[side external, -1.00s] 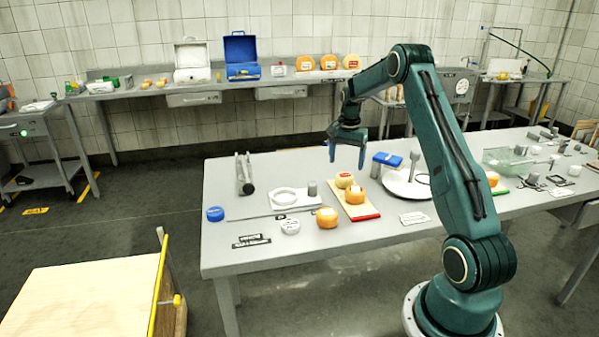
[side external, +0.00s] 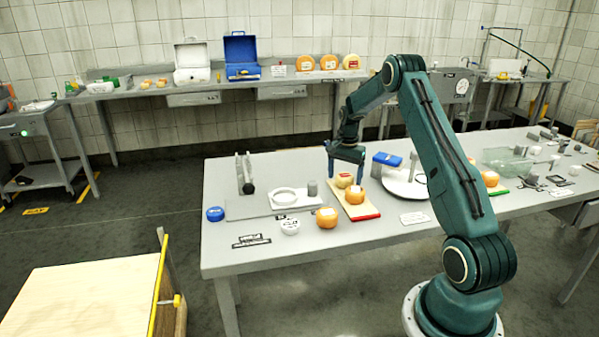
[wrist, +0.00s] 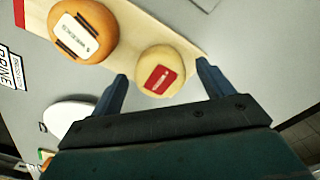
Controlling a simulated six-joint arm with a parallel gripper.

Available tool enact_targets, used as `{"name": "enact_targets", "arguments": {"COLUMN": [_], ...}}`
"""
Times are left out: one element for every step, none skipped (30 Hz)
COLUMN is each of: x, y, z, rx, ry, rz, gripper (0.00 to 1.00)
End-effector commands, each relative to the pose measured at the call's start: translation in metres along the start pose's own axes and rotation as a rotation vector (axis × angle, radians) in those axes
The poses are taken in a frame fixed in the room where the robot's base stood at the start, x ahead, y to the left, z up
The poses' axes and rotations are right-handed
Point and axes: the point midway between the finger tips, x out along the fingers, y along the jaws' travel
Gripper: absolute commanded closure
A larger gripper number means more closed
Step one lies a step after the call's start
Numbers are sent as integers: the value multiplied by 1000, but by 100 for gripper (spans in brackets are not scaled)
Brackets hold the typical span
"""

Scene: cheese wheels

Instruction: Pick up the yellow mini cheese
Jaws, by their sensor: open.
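The yellow mini cheese (side external: 344,180), pale with a red label, sits on the far part of a wooden board (side external: 362,211) with a red end. It also shows in the wrist view (wrist: 160,71), ahead of the jaws and roughly between their tips. My gripper (side external: 346,176) is open and low over the far end of the board, its fingers around or just behind the cheese. In the wrist view my gripper (wrist: 160,85) has one finger on each side, with gaps to the cheese. I cannot tell the exact height.
An orange cheese (side external: 355,195) sits on the board close to the yellow one. Another orange cheese (side external: 326,217) stands on the table to the left. A blue box (side external: 387,159) and a white round plate (side external: 404,188) are to the right.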

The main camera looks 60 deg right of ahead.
Motion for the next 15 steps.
{"name": "enact_targets", "arguments": {"x": [0,0,0,0,0,0,0,0,0,0,0,0,0,0,0], "y": [0,0,0,0,0,0,0,0,0,0,0,0,0,0,0], "z": [0,0,0,0,0,0,0,0,0,0,0,0,0,0,0], "rx": [0,0,0,0,0,0,0,0,0,0,0,0,0,0,0], "ry": [0,0,0,0,0,0,0,0,0,0,0,0,0,0,0], "rz": [0,0,0,0,0,0,0,0,0,0,0,0,0,0,0], "gripper": [20,20,20,20,20,20,20,20,20,20,20,20,26,32,40]}}
